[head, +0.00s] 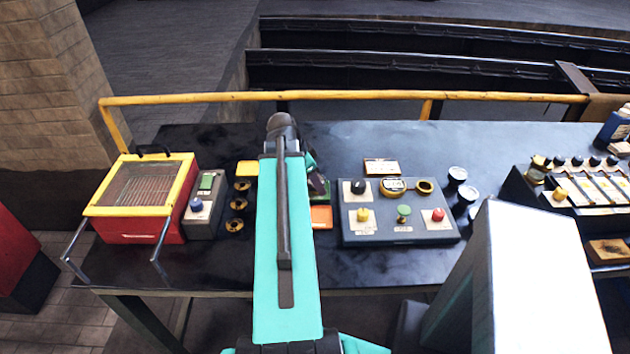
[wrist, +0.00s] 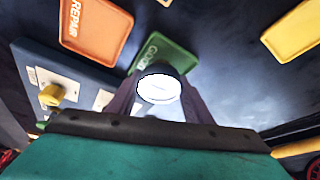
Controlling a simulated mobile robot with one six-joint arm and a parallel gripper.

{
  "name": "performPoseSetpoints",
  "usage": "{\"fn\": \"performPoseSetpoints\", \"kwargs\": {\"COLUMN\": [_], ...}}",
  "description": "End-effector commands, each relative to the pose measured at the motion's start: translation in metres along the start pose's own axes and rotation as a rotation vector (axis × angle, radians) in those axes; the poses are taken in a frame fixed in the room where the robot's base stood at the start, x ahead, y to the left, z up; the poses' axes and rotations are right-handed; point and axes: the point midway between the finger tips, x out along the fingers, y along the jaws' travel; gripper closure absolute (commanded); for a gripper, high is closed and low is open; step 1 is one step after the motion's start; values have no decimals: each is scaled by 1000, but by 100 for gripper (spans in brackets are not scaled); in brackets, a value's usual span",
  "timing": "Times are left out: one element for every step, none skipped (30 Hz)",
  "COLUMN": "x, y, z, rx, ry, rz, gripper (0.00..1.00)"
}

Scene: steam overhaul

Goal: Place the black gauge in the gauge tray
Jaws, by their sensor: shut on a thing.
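My gripper (wrist: 158,100) is shut on a round gauge (wrist: 158,88) with a white face and a dark rim, seen in the wrist view. It holds the gauge in front of a green tray (wrist: 172,57) marked GOOD; the height above it is hard to tell. In the head view my arm hides most of the gripper and part of the green tray (head: 326,195). An orange tray (wrist: 98,25) marked REPAIR lies beside the green one, also visible in the head view (head: 321,217). A yellow tray (wrist: 292,32) lies on the other side. No tray shows a gauge label.
A grey control panel (head: 400,231) with coloured knobs stands right of the trays. Several round gauges (head: 457,175) stand beyond it. A red box with yellow-framed lid (head: 140,190), a grey switch box (head: 206,212) and brass-ringed parts (head: 238,204) stand left.

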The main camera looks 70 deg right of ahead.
Motion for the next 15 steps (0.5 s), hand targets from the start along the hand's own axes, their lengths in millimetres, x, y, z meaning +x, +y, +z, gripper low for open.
{"fn": "performPoseSetpoints", "kwargs": {"x": [1, 1, 0, 0, 0, 0, 0, 0, 0, 0, 0, 0, 0, 0, -1], "y": [0, 0, 0, 0, 0, 0, 0, 0, 0, 0, 0, 0, 0, 0, 0], "z": [1, 0, 0, 0, 0, 0, 0, 0, 1, 1, 1, 1, 1, 0, 0], "rx": [0, 0, 0, 0, 0, 0, 0, 0, 0, -1, -1, -1, -1, -1, -1], "ry": [0, 0, 0, 0, 0, 0, 0, 0, 0, 0, 0, 0, 0, 0, 0], "rz": [0, 0, 0, 0, 0, 0, 0, 0, 0, 0, 0, 0, 0, 0, 0], "gripper": [52, 47, 41, 36, 35, 35, 35, 35, 35, 35, 35, 35, 35, 35, 35]}}
